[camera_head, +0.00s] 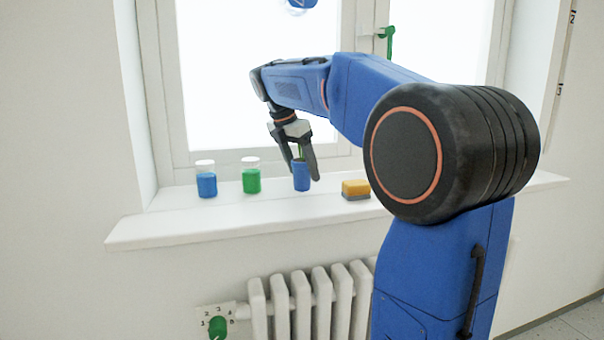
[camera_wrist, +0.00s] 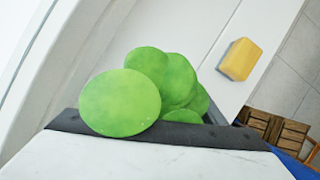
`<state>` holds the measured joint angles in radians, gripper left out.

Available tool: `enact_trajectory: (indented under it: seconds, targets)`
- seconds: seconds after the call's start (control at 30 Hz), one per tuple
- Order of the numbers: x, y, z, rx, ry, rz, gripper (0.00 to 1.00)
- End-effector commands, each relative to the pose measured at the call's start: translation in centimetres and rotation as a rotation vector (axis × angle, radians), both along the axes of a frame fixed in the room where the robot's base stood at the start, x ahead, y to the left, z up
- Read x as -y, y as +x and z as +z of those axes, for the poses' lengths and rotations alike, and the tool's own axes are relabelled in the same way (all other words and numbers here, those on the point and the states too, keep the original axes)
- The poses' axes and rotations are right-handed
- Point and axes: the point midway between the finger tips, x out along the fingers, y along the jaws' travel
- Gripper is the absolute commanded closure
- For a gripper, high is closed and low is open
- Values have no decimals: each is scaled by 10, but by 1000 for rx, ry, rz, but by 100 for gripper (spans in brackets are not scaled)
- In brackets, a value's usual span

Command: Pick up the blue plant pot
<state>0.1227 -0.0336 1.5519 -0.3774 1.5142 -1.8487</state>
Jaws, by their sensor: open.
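The blue plant pot (camera_head: 301,178) stands upright on the white windowsill (camera_head: 240,218), between a green jar and a sponge. In the wrist view its plant (camera_wrist: 165,85) shows as round green leaves that fill the middle and hide most of the pot. My gripper (camera_head: 304,170) is open and points down at the pot. One finger shows on each side of the pot's upper part in the head view. I cannot tell whether the fingers touch it.
A blue paint jar (camera_head: 206,183) and a green paint jar (camera_head: 251,179) stand left of the pot. A yellow and grey sponge (camera_head: 355,189) lies to its right, also in the wrist view (camera_wrist: 240,60). The window (camera_head: 162,90) is behind, a radiator (camera_head: 300,305) below.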

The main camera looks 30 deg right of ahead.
Motion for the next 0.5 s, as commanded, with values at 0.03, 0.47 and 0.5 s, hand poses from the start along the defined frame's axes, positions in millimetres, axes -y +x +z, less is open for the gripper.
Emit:
enact_trajectory:
  seconds: [0.03, 0.47, 0.5]
  targets:
    - [0, 0, 0, 0, 0, 0, 34]
    - [0, 0, 1, 1, 0, 0, 84]
    - [0, 0, 1, 1, 0, 0, 84]
